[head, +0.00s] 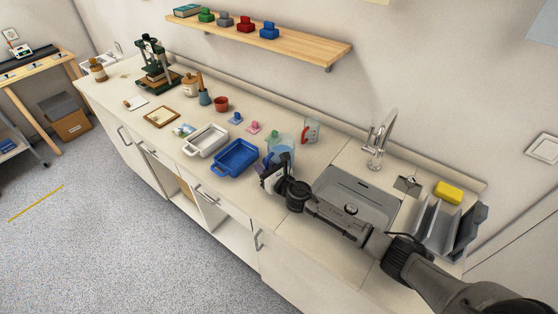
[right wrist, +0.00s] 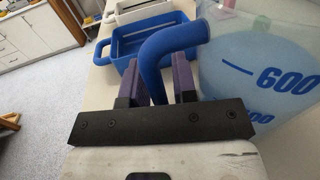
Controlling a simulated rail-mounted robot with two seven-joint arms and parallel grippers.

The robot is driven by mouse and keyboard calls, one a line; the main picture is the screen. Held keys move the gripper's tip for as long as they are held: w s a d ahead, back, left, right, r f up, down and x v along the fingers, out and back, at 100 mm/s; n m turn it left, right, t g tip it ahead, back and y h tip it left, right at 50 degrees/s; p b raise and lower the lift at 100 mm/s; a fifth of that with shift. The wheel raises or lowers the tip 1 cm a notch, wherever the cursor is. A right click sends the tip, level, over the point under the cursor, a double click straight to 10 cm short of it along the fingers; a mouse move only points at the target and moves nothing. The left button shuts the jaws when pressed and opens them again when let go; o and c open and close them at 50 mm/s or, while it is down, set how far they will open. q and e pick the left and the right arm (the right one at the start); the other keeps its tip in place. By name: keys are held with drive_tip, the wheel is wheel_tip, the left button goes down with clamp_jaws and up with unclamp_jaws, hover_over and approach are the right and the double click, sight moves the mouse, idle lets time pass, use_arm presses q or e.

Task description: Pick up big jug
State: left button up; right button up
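The big jug (head: 280,139) is a translucent jug with blue content and a blue handle, standing on the counter left of the sink. It fills the right side of the right wrist view (right wrist: 262,62), with a blue "600" mark. Its curved blue handle (right wrist: 158,52) passes between the two purple fingers of my right gripper (right wrist: 158,84). These fingers stand apart on either side of the handle, with a narrow gap seen at the right finger. In the head view my right gripper (head: 270,170) is at the jug's near side. My left gripper is not in view.
A smaller jug with a red handle (head: 310,131) stands just behind the big jug. A blue tray (head: 221,168) and a white tray (head: 192,150) lie to the left. The sink (head: 353,190) and tap (head: 380,140) are to the right. A wall shelf (head: 300,45) hangs above.

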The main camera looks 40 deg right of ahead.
clamp_jaws()
drive_tip(key=shift+r, duration=0.1)
idle(0.5)
